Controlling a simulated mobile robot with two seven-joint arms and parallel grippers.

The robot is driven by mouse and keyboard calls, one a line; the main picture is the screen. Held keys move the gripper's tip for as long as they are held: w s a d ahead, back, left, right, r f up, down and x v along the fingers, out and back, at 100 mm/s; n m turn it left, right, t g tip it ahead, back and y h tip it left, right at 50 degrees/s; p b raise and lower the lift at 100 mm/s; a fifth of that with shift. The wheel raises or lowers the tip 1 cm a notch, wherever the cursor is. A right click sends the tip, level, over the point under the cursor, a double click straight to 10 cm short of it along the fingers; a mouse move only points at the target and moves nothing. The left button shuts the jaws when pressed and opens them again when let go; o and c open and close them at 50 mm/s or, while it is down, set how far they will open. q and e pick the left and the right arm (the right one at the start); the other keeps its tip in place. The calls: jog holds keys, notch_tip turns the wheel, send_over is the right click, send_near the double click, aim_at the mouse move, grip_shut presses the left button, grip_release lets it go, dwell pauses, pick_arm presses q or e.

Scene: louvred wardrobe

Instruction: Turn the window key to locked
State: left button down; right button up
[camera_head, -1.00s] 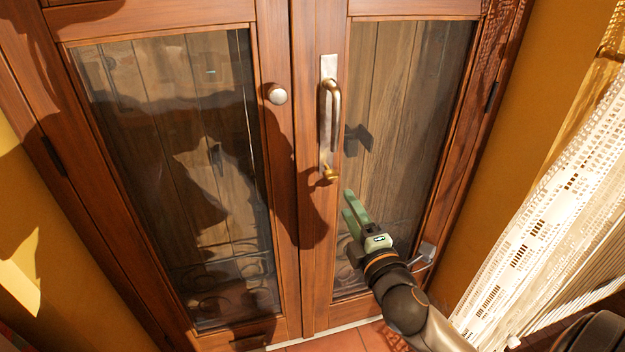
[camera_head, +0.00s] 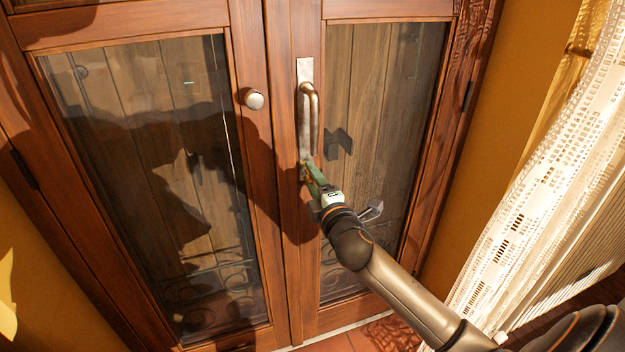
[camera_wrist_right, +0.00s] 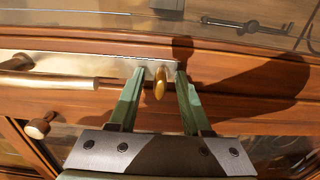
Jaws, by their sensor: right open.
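The window key (camera_wrist_right: 160,84) is a small brass piece at the end of a pale metal handle plate (camera_head: 305,72). In the right wrist view it stands between the two green fingers of my right gripper (camera_wrist_right: 156,82), with a gap on each side. My right gripper (camera_head: 311,174) is open at the lower end of the plate in the head view, where it hides most of the key. The curved brass handle (camera_head: 314,105) is above it on the same plate. My left gripper is not in view.
The wooden double door has glass panes. A white lace curtain (camera_head: 540,150) hangs at the right, near my right arm. The space before the left leaf is clear.

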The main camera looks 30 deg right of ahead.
grip_shut()
dwell(0.3)
dwell(0.3)
